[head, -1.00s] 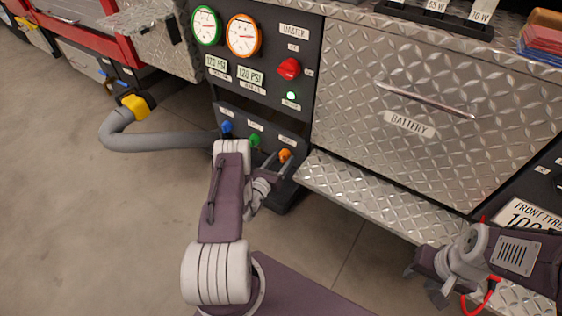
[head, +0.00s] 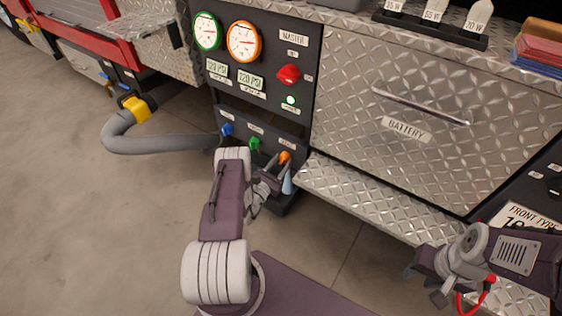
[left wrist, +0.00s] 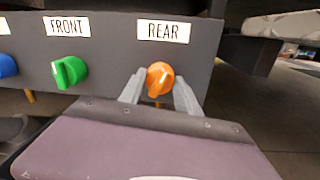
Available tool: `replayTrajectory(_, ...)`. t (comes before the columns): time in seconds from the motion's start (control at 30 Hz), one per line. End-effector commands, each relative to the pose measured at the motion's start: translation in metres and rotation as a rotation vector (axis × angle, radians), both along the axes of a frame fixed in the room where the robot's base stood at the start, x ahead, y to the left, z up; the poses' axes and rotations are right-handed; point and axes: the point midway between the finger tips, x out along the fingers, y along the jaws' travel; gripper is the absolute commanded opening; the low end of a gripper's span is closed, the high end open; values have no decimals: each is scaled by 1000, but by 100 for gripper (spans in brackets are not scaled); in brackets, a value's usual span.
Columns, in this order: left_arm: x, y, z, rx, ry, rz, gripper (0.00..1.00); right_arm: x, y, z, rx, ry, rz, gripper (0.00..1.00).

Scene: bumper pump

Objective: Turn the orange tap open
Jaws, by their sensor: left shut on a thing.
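The orange tap (head: 285,157) is on the dark pump panel, rightmost of three taps. In the left wrist view the orange tap (left wrist: 160,78) sits under a REAR label, its handle pointing down and slightly left. My left gripper (head: 278,170) is shut on it, with a grey finger on each side, as the left wrist view (left wrist: 160,92) also shows. A pale blue streak (head: 288,183) shows just below the tap; I cannot tell for sure what it is. My right gripper (head: 426,285) is open and empty at the lower right.
The green tap (head: 255,143) and blue tap (head: 227,129) are left of the orange one. Above are two gauges, a red knob (head: 288,74) and a lit green lamp (head: 291,100). A grey hose (head: 155,144) runs left. A metal step (head: 370,195) juts out at the right.

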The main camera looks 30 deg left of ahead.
Motion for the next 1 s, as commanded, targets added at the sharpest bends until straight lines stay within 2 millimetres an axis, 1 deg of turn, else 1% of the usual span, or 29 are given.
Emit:
replayTrajectory(0.1,-1,0,1,108,-7,0,0,0,0,7,0,0,0,36)
replayTrajectory(0.7,-1,0,-1,675,-50,1,0,0,0,28,0,0,0,36)
replayTrajectory(1.0,-1,0,-2,924,-69,0,0,0,0,37,0,0,0,36)
